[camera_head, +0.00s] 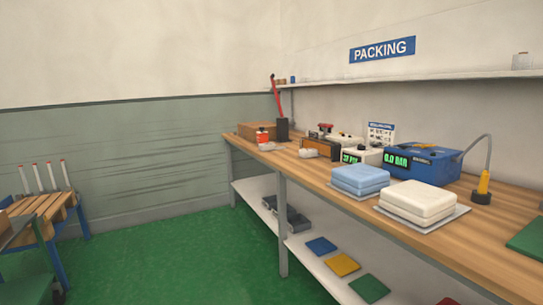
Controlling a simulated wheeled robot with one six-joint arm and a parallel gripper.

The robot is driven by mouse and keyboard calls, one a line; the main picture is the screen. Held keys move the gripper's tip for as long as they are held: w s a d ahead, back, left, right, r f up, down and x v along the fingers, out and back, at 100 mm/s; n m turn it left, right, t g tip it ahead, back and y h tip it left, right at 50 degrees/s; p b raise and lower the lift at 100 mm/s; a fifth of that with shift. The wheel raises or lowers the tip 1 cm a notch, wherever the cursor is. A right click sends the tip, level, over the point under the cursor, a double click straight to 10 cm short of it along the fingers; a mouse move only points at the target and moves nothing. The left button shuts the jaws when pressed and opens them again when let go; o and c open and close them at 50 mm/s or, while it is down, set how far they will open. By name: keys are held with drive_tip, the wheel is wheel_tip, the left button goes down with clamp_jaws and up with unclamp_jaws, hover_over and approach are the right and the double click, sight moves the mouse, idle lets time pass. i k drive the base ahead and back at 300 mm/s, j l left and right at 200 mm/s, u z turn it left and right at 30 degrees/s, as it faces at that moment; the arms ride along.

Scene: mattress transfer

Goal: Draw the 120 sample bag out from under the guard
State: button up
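My gripper is not in view. No bag marked 120 and no guard can be made out from here. A light blue soft stack (360,177) lies on a thin grey plate on the wooden bench (330,180). A white soft stack (418,199) lies on another grey plate (396,221) to its right, nearer to me. A blue machine (424,165) with a green display reading 0.0 BAR stands behind them. A smaller white device (361,154) with a green display stands to its left; its reading is partly blurred.
A lower shelf (298,238) holds flat blue, yellow and green pieces. A lamp-like yellow tool (483,187) stands at the bench's right. A blue-legged wooden rack (45,212) stands at far left. Green floor (170,262) is clear between the rack and the bench.

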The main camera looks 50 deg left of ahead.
sight(311, 153)
drive_tip(key=u, duration=1.25)
drive_tip(key=i+j, duration=0.2)
drive_tip(key=i, duration=0.45)
drive_tip(key=i+j, duration=0.2)
drive_tip(key=i, duration=0.45)
drive_tip(key=i+j, duration=0.2)
drive_tip(key=i, duration=0.45)
drive_tip(key=i+j+u, duration=0.1)
drive_tip(key=i, duration=0.5)
drive_tip(key=i+j, duration=0.3)
drive_tip(key=i, duration=0.35)
